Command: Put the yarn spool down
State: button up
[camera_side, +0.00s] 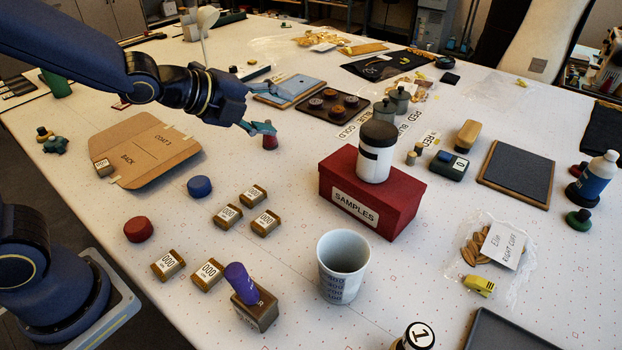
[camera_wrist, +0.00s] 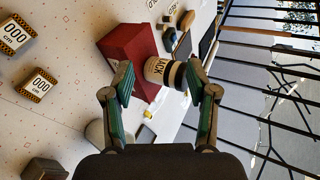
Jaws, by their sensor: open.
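My gripper (camera_side: 262,127) is over the table's left-middle part, near the cardboard sheet. Its two teal fingers also show in the wrist view (camera_wrist: 163,92), spread apart with nothing held between them. A small red tapered piece (camera_side: 270,142), perhaps the yarn spool, shows just below the fingertips in the side view. It looks upright and out of the jaws. I cannot tell whether it touches a finger, and I cannot make it out in the wrist view. The white and black jar (camera_wrist: 158,70) lines up between the fingers there but stands beyond them.
The jar stands on a red SAMPLES box (camera_side: 397,205) right of my gripper. A cardboard sheet (camera_side: 150,160) lies left. Several labelled blocks (camera_side: 228,215), a blue disc (camera_side: 199,186) and a cup (camera_side: 343,265) are nearer the camera. A brown tray (camera_side: 318,119) lies behind.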

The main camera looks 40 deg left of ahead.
jog(key=s+a+r+n+g+y, duration=0.25)
jog(key=s+a+n, duration=0.55)
jog(key=n, duration=0.4)
jog(key=s+f+n+g, duration=0.1)
jog(key=s+n+g, duration=0.2)
jog(key=s+n, duration=0.7)
jog(key=shift+s+y, duration=0.35)
jog(key=shift+s, duration=0.5)
